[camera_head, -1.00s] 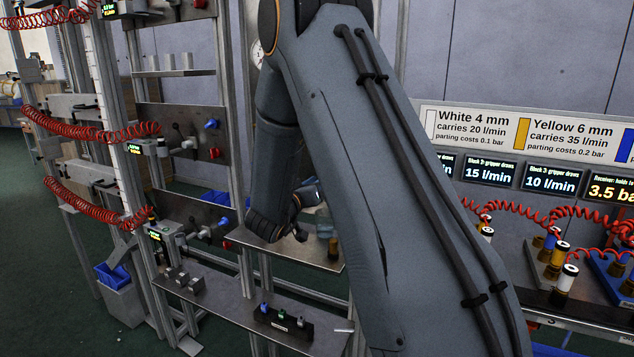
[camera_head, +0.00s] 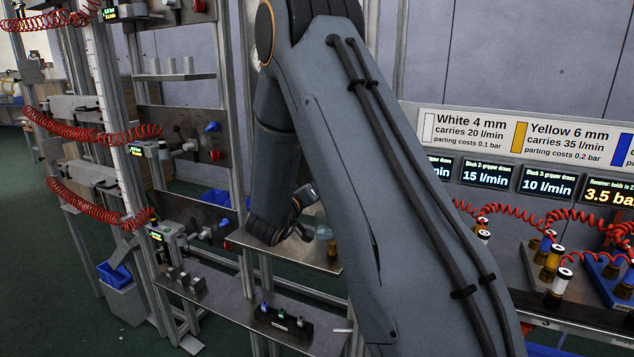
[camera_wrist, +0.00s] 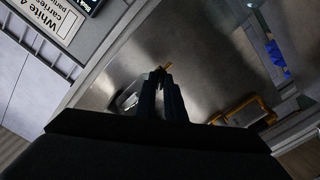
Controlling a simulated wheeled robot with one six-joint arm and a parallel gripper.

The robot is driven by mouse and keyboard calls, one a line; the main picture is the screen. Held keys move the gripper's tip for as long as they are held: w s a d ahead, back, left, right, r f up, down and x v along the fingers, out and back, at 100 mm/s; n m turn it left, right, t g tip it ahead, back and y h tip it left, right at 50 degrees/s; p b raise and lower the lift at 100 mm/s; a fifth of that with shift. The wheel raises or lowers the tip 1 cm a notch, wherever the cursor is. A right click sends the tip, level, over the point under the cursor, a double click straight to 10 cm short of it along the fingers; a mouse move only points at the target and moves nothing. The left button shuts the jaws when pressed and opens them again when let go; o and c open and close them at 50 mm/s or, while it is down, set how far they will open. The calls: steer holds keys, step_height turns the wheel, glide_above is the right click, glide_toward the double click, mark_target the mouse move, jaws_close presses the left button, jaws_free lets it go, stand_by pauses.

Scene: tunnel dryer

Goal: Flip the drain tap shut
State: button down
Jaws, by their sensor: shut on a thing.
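In the wrist view the two dark fingers of my gripper (camera_wrist: 161,74) are close together. Their tips meet at a small yellow-orange piece (camera_wrist: 168,66), which looks like the tap's lever, in front of a grey metal surface (camera_wrist: 205,50). The fingers hide most of that piece, so I cannot tell which way it points. In the head view my arm hides the fingertips. A small amber-brown fitting (camera_head: 333,247) shows beside my wrist, above a metal shelf (camera_head: 290,252); I cannot tell if it is the same piece.
A yellow-framed part (camera_wrist: 243,110) and a blue strip (camera_wrist: 277,58) lie to the right in the wrist view. In the head view, red coiled hoses (camera_head: 90,130) hang at the left frame. A dark block with small coloured fittings (camera_head: 280,322) sits on the lower shelf.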

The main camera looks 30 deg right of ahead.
steer(key=n+p, duration=0.5)
steer(key=n, duration=0.5)
steer(key=shift+n, duration=0.4)
stand_by(0.4)
steer(key=c, duration=1.8)
jaws_free()
steer(key=shift+c, duration=0.2)
